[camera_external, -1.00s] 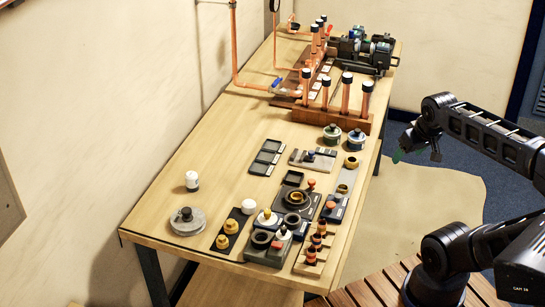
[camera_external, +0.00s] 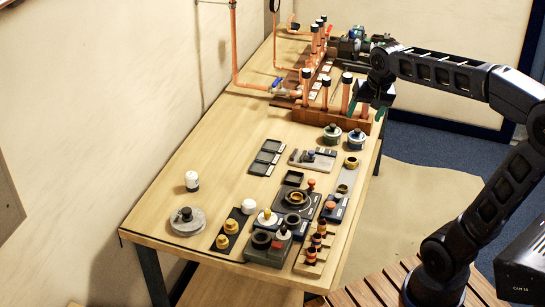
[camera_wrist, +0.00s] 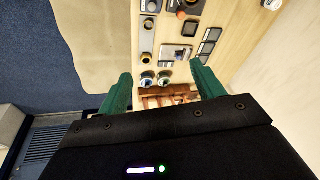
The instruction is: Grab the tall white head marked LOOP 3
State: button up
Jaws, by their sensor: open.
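A white-topped head with a dark base (camera_external: 192,181) stands upright alone at the left side of the table, beyond a round grey disc. A white object at the top right edge of the wrist view (camera_wrist: 270,4) may be the same head.
Upright copper pipes with dark and white caps (camera_external: 326,92) stand on a wooden block close to my gripper. Two round lidded pots (camera_external: 332,133) are just in front. Trays and fittings crowd the near right; the table's left middle (camera_external: 215,135) is clear.

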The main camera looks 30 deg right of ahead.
jog(key=w+a+m+g, duration=0.1)
jog(key=w+a+m, duration=0.1)
jog(key=w+a, duration=0.3)
jog(key=w+a+m, duration=0.2)
jog(key=w+a, duration=0.1)
jog(key=w, duration=0.5)
jog(key=m+g, duration=0.2)
jog(key=m, duration=0.8)
send_over(193, 173)
jog(key=shift+h, duration=0.3)
jog(key=f, duration=2.3)
jog(key=shift+d+f, duration=0.25)
jog(key=shift+f, duration=0.05)
jog(key=shift+a+f+m, duration=0.3)
jog(key=shift+f, duration=0.1)
notch_tip(193, 173, down, 5)
jog(key=shift+f, duration=0.2)
jog(key=shift+a+f, duration=0.15)
jog(key=shift+f, duration=1.15)
jog(key=shift+a+f, duration=0.15)
jog(key=shift+f, duration=1.15)
jog(key=shift+c, duration=0.5)
